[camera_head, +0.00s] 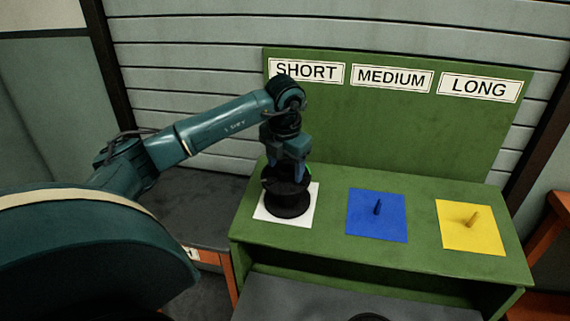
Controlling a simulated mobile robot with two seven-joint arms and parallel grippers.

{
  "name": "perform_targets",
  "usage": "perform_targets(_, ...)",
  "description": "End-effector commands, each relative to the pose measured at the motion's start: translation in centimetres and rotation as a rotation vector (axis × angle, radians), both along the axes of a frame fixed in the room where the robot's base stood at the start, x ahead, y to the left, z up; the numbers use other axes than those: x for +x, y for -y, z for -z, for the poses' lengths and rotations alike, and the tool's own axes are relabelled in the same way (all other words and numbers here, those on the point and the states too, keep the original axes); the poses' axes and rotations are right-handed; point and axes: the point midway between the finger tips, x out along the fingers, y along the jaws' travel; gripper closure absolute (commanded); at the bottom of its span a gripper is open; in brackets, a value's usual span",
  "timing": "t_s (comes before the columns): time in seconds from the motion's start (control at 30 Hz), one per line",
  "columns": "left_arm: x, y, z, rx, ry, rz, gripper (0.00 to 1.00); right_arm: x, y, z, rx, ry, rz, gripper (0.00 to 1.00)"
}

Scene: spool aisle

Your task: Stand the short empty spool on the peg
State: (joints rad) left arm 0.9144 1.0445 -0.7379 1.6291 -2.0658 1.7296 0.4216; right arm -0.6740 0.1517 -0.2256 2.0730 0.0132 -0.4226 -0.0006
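A dark spool (289,207) stands upright on or just above the white square (264,211) below the SHORT sign (306,71). It covers the middle of that square, so any peg there is hidden. My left gripper (287,178) points down at the spool's upper part, with its fingers at the top. The dark parts blend together, so I cannot tell whether the fingers grip it or are apart. My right gripper is not in view.
A blue square (391,226) with a blue peg and a yellow square (455,237) with a yellow peg are bare on the green stand (337,186). MEDIUM and LONG signs are on its back panel. A dark round thing (369,317) shows at the bottom edge.

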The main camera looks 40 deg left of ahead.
Motion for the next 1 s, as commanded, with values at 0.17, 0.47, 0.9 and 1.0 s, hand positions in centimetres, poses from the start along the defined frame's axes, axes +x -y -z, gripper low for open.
perform_targets(0.17,0.0,0.0,0.4,0.000,0.000,0.000,0.34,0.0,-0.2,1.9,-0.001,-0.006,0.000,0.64)
perform_targets(0.47,0.0,0.0,0.4,0.000,-0.001,0.000,0.34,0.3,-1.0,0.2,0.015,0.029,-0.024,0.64)
perform_targets(0.9,-1.3,1.2,-8.3,-0.001,0.005,0.002,0.34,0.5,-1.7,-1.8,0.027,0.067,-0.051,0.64)
perform_targets(1.0,-1.5,1.4,-10.2,-0.001,0.005,0.002,0.34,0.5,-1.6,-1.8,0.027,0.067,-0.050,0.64)
